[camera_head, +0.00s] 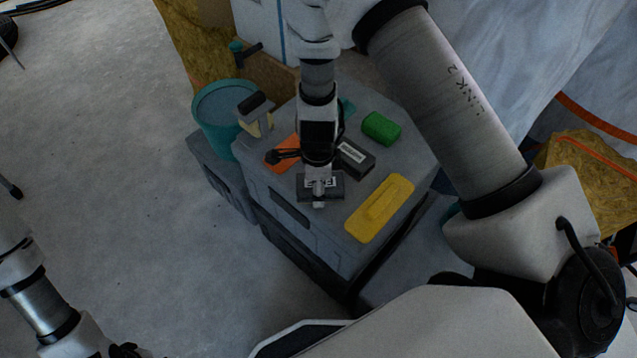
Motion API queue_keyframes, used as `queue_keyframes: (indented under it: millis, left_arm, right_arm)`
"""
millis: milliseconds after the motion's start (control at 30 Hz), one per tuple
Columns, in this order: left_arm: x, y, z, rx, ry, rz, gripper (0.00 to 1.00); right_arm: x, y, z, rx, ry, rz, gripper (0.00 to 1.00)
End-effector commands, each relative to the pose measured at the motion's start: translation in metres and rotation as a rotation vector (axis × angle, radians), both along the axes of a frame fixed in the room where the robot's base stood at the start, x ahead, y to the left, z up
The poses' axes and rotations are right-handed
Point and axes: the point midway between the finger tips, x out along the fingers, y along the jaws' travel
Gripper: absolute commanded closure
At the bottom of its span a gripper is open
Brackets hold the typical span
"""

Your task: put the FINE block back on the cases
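Two dark grey blocks with white labels are on the grey cases (293,232). One labelled block (337,190) is at the near edge of the top, directly under my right gripper (318,188). The other labelled block (356,159) lies just behind it to the right. The labels are too small to read, so I cannot tell which is FINE. A pale fingertip of my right gripper overlaps the near block's front side; its other finger is hidden, so its grip is unclear. My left gripper (126,350) is partly cut off at the bottom left, away from the cases.
The case top also holds a yellow tool (380,208), a green block (381,128), an orange item (281,154) and a brush-like item (256,112). A teal bucket (222,110) stands at the left.

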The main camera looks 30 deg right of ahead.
Motion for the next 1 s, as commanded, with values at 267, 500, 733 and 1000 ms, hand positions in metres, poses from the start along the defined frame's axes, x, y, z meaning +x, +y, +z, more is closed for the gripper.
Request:
queue_keyframes:
  millis: [267,500,733,1000]
  left_arm:
    - [0.0,0.0,0.0,0.0,0.0,0.0,0.6]
    - [0.0,0.0,0.017,0.0,0.0,0.0,0.6]
    - [0.0,0.0,0.048,0.0,0.0,0.0,0.6]
    - [0.0,0.0,0.058,0.0,0.0,0.0,0.6]
  right_arm:
    - [0.0,0.0,0.0,0.0,0.0,0.0,0.08]
    - [0.001,0.0,0.023,0.0,-0.003,0.001,0.08]
    - [0.001,0.0,0.083,0.0,-0.004,0.001,0.08]
    - [0.001,0.0,0.122,0.0,-0.002,0.0,0.08]
